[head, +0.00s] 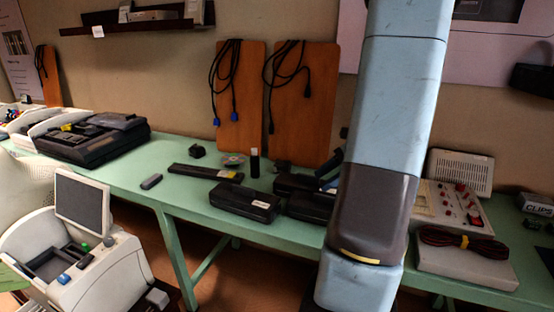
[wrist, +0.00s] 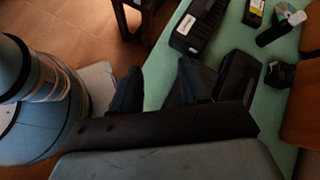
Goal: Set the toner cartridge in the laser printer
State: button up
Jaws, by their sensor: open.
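Several long dark cartridge-like bodies lie on the green bench; I cannot tell for sure which is the toner cartridge. One (head: 245,201) with a white label lies near the front edge and also shows in the wrist view (wrist: 200,27). Another (head: 309,206) lies right of it, partly behind my arm, and shows beside my right finger in the wrist view (wrist: 239,74). A flat dark bar (head: 205,173) has a yellow label. A pale machine with a raised panel (head: 90,268) at lower left may be the laser printer. My gripper (wrist: 157,88) is open, with no object visible between its fingers.
A black machine (head: 95,145) stands on the bench at far left. A black cylinder (head: 255,163) and small parts stand behind the cartridges. A control box (head: 452,205) and a coiled cable (head: 463,240) lie at right. The bench's left-middle is mostly clear.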

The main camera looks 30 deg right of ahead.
jog(key=s+a+r+n+h, duration=0.4)
jog(key=a+r+n, duration=0.4)
jog(key=a+n, duration=0.2)
jog(key=s+a+r+n+t+h, duration=0.1)
jog(key=s+a+r+n+h, duration=0.3)
jog(key=a, duration=0.7)
notch_tip(320, 180, up, 4)
jog(key=s+n, duration=0.2)
jog(key=n, duration=0.3)
jog(key=shift+a+n+h, duration=0.4)
